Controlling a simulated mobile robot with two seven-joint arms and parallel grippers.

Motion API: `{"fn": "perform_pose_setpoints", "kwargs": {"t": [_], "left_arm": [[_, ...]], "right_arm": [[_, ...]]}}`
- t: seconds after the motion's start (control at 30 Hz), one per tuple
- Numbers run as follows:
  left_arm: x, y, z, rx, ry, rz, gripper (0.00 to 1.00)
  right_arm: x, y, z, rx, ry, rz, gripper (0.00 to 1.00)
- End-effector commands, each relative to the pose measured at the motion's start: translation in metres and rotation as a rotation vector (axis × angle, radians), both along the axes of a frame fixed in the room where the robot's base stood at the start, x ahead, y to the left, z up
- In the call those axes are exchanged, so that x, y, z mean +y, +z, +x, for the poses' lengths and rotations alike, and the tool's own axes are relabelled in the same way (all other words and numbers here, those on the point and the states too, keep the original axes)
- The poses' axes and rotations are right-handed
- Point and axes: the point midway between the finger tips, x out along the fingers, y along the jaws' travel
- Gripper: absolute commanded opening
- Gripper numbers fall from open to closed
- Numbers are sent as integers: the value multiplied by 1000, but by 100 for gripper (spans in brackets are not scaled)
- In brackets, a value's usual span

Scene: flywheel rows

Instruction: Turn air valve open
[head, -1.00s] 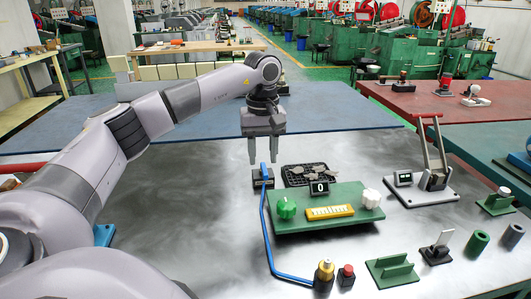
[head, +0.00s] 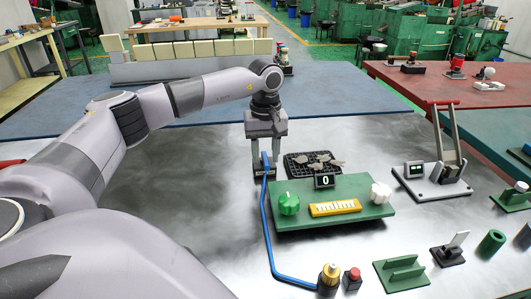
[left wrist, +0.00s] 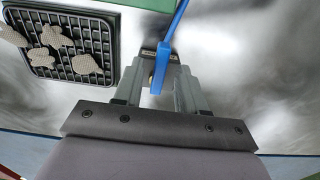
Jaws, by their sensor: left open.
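The air valve (head: 264,172) is a small dark block at the back end of a blue air line (head: 266,225), with a blue part standing up on it. My left gripper (head: 266,165) points straight down over the valve, fingers apart. In the left wrist view the blue part (left wrist: 159,75) lies between the two open fingers (left wrist: 157,84), with a gap visible on each side. The dark block is partly hidden behind the fingers. My right gripper is not in view.
Right of the valve are a black grid tray (head: 300,172) with grey pieces and a green panel (head: 335,215) with knobs and a display reading 0. A yellow-topped fitting (head: 329,275) and a red button (head: 352,276) stand in front. The metal table is clear at left.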

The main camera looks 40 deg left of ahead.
Motion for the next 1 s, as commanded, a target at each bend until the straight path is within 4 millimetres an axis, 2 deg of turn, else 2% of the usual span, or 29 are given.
{"fn": "perform_pose_setpoints", "kwargs": {"t": [0.3,0.33,0.43,0.47,0.77,1.0], "left_arm": [[0,-6,0,-1,1,0,40],[0,-5,0,-1,1,0,37],[0,-5,0,-1,1,0,5],[0,-5,0,-1,1,0,0],[0,-5,0,-1,15,0,0],[-1,-3,3,-1,113,-1,0]], "right_arm": [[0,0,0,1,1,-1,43],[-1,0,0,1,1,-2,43],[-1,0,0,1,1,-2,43],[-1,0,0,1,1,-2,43],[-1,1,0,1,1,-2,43],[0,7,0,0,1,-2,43]]}}
